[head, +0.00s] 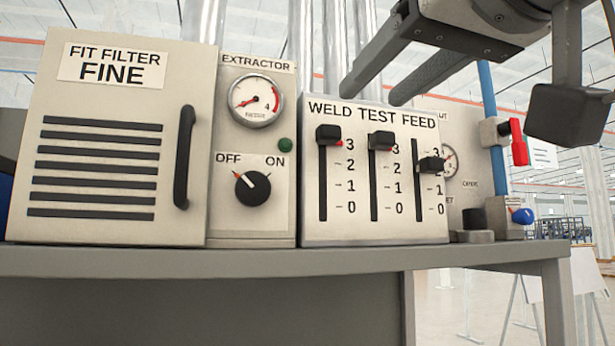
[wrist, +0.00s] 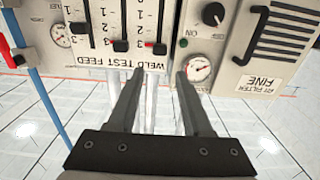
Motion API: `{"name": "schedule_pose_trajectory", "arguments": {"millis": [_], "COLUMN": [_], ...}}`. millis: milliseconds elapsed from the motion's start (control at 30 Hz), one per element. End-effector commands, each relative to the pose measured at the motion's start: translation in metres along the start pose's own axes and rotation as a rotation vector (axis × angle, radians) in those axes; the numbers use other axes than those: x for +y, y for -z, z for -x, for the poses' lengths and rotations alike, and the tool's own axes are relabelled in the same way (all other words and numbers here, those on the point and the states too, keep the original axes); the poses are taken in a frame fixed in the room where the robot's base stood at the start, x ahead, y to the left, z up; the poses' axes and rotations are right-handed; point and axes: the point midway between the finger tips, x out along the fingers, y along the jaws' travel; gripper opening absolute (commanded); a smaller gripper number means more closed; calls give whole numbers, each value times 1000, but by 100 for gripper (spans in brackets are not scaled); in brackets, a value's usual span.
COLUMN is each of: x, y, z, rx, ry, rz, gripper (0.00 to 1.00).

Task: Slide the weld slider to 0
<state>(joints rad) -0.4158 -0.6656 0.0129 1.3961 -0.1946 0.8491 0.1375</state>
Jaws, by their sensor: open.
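The panel labelled WELD TEST FEED (head: 431,228) has three vertical sliders with marks 3 to 0. The left slider's black knob (head: 328,132), under the word WELD, is at the top by 3; in the upside-down wrist view this knob (wrist: 160,48) also shows. The middle knob (head: 381,141), under TEST, is by 3. The right knob (head: 431,164), under FEED, is near 2. My gripper (head: 373,95) is open and empty, its dark fingers in front of the panel's upper area. In the wrist view, the fingertips (wrist: 160,73) are apart, near the label, not touching any knob.
Left of the panel stand an extractor dial (head: 256,100), an OFF/ON knob (head: 252,187) and a filter cabinet with a black handle (head: 185,157). To the right are a blue pipe (head: 490,110) and a red valve lever (head: 519,142). The grey bench edge (head: 230,262) runs below.

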Motion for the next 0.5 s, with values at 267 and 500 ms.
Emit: {"name": "schedule_pose_trajectory", "arguments": {"millis": [267, 500], "x": [0, 0], "y": [1, 0], "z": [-64, -113], "rx": [-7, -5], "ry": [0, 0], "rz": [1, 2], "gripper": [50, 50]}}
